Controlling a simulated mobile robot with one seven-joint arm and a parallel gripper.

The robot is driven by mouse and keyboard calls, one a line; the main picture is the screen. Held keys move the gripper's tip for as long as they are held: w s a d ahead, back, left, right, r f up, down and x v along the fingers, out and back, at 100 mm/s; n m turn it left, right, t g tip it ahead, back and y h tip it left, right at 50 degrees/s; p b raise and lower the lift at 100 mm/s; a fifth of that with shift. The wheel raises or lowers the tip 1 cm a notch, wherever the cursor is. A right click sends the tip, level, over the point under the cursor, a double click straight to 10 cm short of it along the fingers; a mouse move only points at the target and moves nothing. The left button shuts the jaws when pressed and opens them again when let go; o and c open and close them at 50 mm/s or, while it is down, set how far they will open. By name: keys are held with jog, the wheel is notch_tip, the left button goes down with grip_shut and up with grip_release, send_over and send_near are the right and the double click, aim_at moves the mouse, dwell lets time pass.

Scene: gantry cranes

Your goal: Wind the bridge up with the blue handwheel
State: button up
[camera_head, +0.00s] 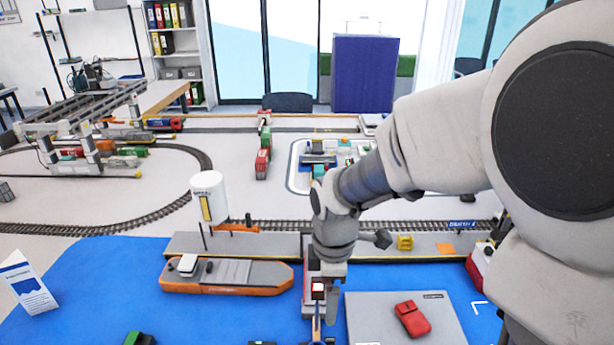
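My arm reaches in from the right, and its wrist points down over the near edge of the grey quay strip. My gripper (319,291) is at the lower middle, among small red, white and grey parts. The fingers are too small and overlapped to show whether they are open or shut, or touch anything. A thin bluish part (317,327) shows just below, near the bottom edge. I cannot tell whether it belongs to the blue handwheel. No full wheel shape is clear, and I cannot make out the bridge for certain; my wrist hides part of this spot.
An orange and grey ship (228,277) lies left of my gripper on the blue water surface (110,270). A grey platform (375,318) with a red toy car (412,319) is on the right. A white tank (208,196) stands behind the ship. A gantry crane (85,115) stands far left.

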jog(key=f, duration=0.6)
jog(key=a+f+n+b, duration=0.1)
jog(key=f, duration=0.6)
jog(key=f+n+b, duration=0.1)
jog(key=f, duration=0.6)
jog(key=shift+w+a+f+g, duration=0.2)
jog(key=shift+w+g, duration=0.1)
jog(key=shift+c, duration=0.2)
jog(key=c, duration=1.3)
